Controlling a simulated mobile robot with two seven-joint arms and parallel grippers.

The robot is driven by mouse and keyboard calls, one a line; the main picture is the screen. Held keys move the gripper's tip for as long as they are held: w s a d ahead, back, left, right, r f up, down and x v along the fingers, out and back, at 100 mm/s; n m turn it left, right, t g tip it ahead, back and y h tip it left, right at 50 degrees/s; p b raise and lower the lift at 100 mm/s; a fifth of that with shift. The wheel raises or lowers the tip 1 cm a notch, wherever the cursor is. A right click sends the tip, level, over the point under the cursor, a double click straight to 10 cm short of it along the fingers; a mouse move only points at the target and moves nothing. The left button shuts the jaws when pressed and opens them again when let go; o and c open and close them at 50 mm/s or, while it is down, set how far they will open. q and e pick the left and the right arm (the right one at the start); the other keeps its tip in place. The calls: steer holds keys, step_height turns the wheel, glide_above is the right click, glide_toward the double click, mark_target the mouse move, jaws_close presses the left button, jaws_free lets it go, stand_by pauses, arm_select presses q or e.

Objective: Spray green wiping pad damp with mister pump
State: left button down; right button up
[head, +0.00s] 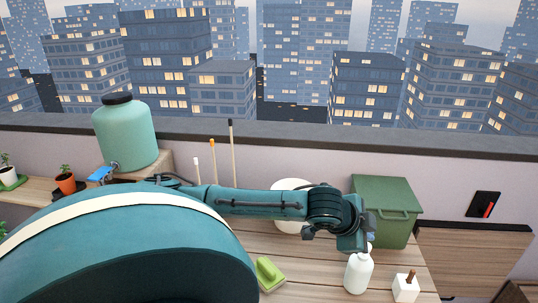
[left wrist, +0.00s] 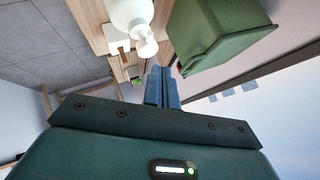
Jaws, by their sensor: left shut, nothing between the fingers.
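The green wiping pad (head: 268,274) lies on the wooden table with its raised handle up, left of the white bottle. The white bottle (head: 358,271), seemingly the mister, stands upright near the table's right part; its top is partly hidden by my left gripper in the head view. In the left wrist view the white bottle (left wrist: 128,12) shows with its white nozzle (left wrist: 146,48) close to the fingers. My left gripper (head: 370,237) is above and beside the bottle's top. Its blue fingers (left wrist: 162,72) are together and empty. My right gripper is not in view.
A green lidded bin (head: 385,205) stands right behind the bottle. A white block with a brown peg (head: 405,288) stands to its right. A white round container (head: 288,222) sits behind my forearm.

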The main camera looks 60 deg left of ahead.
arm_select(q)
step_height(320, 180, up, 3)
steer(key=p, duration=0.2)
steer(key=shift+f+p, duration=0.1)
steer(key=shift+p, duration=0.2)
steer(key=shift+r, duration=0.9)
stand_by(1.4)
